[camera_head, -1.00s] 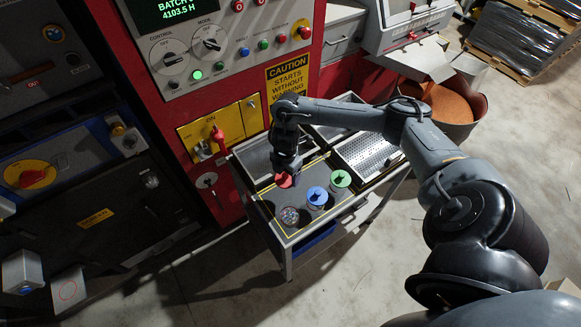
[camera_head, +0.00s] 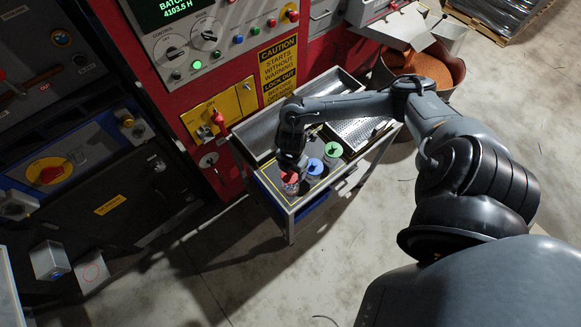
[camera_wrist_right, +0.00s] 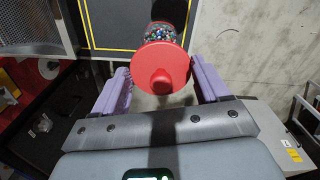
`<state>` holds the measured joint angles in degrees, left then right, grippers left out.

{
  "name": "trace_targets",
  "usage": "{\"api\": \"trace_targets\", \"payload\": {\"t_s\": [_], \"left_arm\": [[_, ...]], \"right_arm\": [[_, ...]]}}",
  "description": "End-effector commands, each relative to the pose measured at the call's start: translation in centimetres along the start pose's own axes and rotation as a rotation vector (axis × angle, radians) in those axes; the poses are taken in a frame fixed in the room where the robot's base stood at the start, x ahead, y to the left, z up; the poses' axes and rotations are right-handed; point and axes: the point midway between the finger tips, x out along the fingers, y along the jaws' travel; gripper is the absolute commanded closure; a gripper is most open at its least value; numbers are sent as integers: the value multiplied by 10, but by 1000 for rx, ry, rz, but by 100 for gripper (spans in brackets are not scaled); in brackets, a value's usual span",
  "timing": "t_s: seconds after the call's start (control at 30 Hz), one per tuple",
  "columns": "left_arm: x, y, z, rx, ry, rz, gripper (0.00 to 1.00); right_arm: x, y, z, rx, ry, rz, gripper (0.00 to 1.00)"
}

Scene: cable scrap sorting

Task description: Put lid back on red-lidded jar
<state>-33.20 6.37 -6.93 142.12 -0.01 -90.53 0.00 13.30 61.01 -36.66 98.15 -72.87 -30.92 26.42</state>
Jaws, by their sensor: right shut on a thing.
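My right gripper (camera_head: 290,168) is over the front of the cart and points down. The red lid (camera_head: 289,177) is at its fingertips. In the right wrist view the red lid (camera_wrist_right: 160,58) and its round knob lie between the two purple fingers of my right gripper (camera_wrist_right: 162,88). The clear jar (camera_wrist_right: 163,33) of multicoloured beads shows just past the lid. In the head view the jar (camera_head: 291,188) is directly below the lid. Whether the lid touches the jar's rim cannot be told. My left gripper is not in view.
A blue-lidded jar (camera_head: 314,167) and a green-lidded jar (camera_head: 332,150) stand close on the right. Metal trays, one perforated (camera_head: 352,135), lie behind on the cart. A red machine panel (camera_head: 262,62) rises behind. Floor in front is clear.

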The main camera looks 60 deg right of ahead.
Motion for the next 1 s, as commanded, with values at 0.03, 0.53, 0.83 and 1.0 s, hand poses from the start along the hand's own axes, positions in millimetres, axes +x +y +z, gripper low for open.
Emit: {"api": "trace_targets", "payload": {"t_s": [0.03, 0.53, 0.83, 1.0], "left_arm": [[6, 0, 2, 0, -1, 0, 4], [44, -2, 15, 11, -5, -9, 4], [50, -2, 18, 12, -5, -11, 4], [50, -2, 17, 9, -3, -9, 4]], "right_arm": [[6, 0, 0, 0, 0, 0, 54], [43, 0, 0, 0, 0, -1, 54], [56, 0, 0, 1, 0, -1, 54], [57, 0, 0, 0, 0, -1, 54]]}}
